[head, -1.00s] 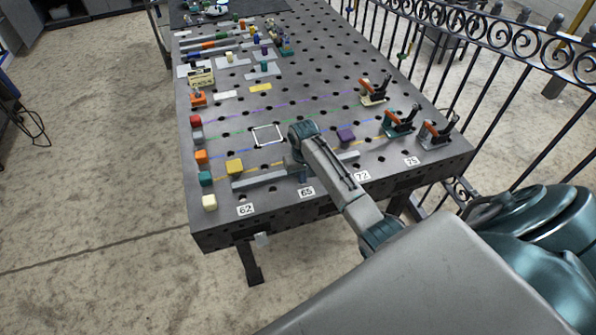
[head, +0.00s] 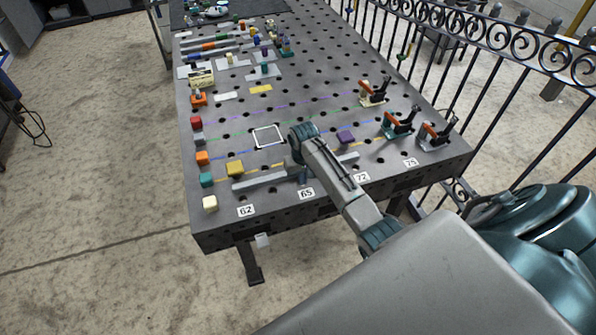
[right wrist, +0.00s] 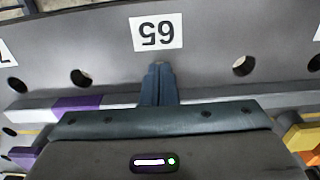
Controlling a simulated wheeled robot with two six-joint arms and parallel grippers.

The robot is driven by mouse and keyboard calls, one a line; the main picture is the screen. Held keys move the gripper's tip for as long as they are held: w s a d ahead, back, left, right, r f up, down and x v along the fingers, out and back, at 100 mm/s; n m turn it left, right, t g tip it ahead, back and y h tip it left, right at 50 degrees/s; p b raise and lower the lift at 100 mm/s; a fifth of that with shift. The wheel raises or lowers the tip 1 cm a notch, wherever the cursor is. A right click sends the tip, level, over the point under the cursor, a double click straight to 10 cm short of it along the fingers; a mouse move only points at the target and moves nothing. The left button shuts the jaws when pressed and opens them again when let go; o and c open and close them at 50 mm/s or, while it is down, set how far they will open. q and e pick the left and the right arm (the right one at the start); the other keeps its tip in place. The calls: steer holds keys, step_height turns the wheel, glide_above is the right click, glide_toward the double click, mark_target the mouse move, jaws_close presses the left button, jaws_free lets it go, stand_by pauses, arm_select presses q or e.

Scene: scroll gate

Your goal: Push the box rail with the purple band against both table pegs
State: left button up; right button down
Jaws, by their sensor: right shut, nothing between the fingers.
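The grey box rail (head: 259,180) lies on the table along its front edge, behind the number labels. My right arm hides its middle in the head view. The purple band (right wrist: 77,104) shows on the rail in the right wrist view, left of my fingers. My right gripper (right wrist: 158,72) is shut and empty. Its fingers cross the rail in that view, with the tips on the side of label 65; I cannot tell whether they touch the rail. In the head view the right gripper (head: 303,174) is at the rail's middle. I cannot make out the table pegs for certain. The left gripper is not in view.
A yellow block (head: 234,168) sits behind the rail's left part and a purple block (head: 345,137) behind its right part. A white square frame (head: 269,136) lies farther back. Toggle clamps (head: 398,123) stand at the right. Several coloured blocks line the left edge.

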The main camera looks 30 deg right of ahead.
steer(key=shift+w, duration=0.1)
stand_by(0.4)
steer(key=shift+w+d+b, duration=0.25)
steer(key=shift+w+b, duration=0.25)
steer(key=shift+w, duration=0.4)
steer(key=shift+w+d+b, duration=0.2)
steer(key=shift+w+b, duration=0.35)
steer(key=shift+w, duration=0.4)
steer(key=shift+w+d+b, duration=0.25)
steer(key=shift+w+b, duration=0.25)
steer(key=shift+w, duration=0.4)
steer(key=shift+r, duration=0.1)
steer(key=shift+s+a+p, duration=0.1)
steer(key=shift+s+p, duration=0.3)
steer(key=shift+p, duration=0.35)
steer(key=shift+s+a+p, duration=0.2)
steer(key=shift+s+p, duration=0.55)
steer(key=shift+p, duration=0.05)
steer(key=shift+s, duration=0.1)
